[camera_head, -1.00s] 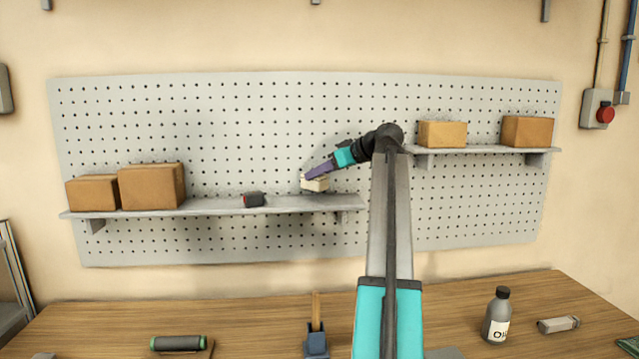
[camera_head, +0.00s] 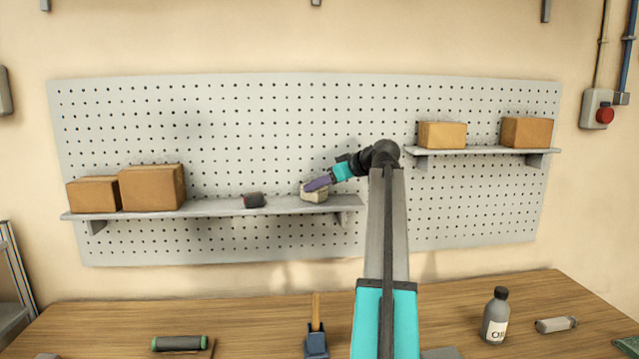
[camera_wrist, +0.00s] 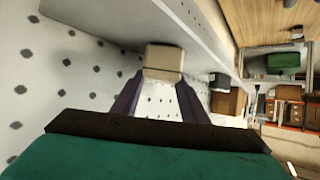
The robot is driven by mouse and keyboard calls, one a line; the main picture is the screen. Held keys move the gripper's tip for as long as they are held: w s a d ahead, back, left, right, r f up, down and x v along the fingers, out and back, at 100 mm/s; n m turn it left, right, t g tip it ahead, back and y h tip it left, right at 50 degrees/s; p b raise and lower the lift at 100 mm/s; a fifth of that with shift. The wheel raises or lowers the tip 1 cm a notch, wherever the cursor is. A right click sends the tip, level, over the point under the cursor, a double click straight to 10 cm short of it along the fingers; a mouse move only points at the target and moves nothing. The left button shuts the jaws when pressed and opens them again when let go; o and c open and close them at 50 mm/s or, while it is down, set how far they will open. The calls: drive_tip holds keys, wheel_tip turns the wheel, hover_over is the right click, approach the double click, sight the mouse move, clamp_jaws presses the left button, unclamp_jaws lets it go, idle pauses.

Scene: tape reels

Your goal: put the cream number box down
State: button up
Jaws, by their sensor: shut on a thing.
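The cream number box (camera_head: 313,196) is a small pale block at the right part of the long left shelf (camera_head: 225,206). My gripper (camera_head: 316,186) reaches it from the upper right and is shut on it. In the wrist view the box (camera_wrist: 164,58) sits between the two purple fingers of my gripper (camera_wrist: 160,82), close against the shelf surface (camera_wrist: 195,35). The box appears to touch the shelf top, though its underside is hard to see. Any number on it is not readable.
Cardboard boxes (camera_head: 151,187) fill the shelf's left end. The pegboard (camera_head: 250,120) is close behind. A right shelf (camera_head: 480,151) holds two more cartons.

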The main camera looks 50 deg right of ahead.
drive_tip(key=shift+f, duration=0.1)
drive_tip(key=o, duration=1.1)
drive_tip(key=shift+s+d+r, duration=0.1)
drive_tip(key=shift+s+r, duration=0.25)
drive_tip(key=shift+s, duration=0.15)
drive_tip(key=b+v, duration=0.2)
drive_tip(key=v, duration=0.9)
